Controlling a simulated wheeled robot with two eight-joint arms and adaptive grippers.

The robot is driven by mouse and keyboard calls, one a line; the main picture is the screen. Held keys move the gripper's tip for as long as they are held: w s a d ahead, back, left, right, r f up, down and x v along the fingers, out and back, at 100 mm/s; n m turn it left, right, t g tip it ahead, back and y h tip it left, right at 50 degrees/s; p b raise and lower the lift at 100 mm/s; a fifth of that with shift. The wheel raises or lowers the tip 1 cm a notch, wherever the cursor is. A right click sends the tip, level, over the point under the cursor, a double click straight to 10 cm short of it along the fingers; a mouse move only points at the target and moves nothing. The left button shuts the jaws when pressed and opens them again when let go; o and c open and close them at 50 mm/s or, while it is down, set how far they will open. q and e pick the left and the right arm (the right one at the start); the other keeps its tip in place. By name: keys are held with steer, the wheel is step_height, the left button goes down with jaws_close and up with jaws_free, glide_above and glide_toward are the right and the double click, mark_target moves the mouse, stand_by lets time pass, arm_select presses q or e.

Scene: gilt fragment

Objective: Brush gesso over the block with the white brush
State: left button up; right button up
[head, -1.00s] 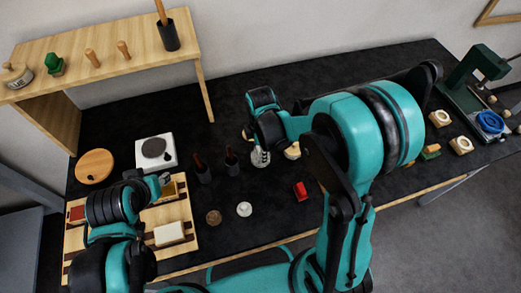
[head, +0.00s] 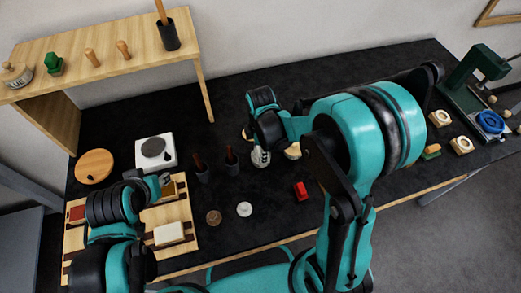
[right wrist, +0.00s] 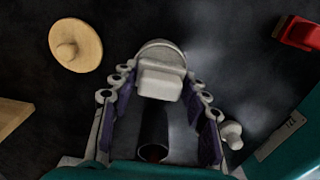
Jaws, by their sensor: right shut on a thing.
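My right gripper (right wrist: 158,125) is shut on the white brush. The brush's dark handle points at the camera, with its pale rectangular head (right wrist: 160,84) at the far end. The head overlaps a round grey-white pot (right wrist: 158,50) in the right wrist view; I cannot tell whether they touch. In the head view this gripper (head: 261,158) is low over the middle of the table, largely hidden by my arm. A pale block (head: 169,232) lies on the wooden tray (head: 188,250) at left. My left gripper (head: 162,184) is over the tray's back part; its fingers are too small to read.
The tray also holds a red block (head: 77,213) and a gold-brown piece. A red item (head: 300,191) and a small white piece (head: 244,209) lie near the front edge.

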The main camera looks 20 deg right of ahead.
steer(key=shift+r+p, duration=2.55)
steer(key=shift+r, duration=1)
steer(key=shift+f, duration=0.1)
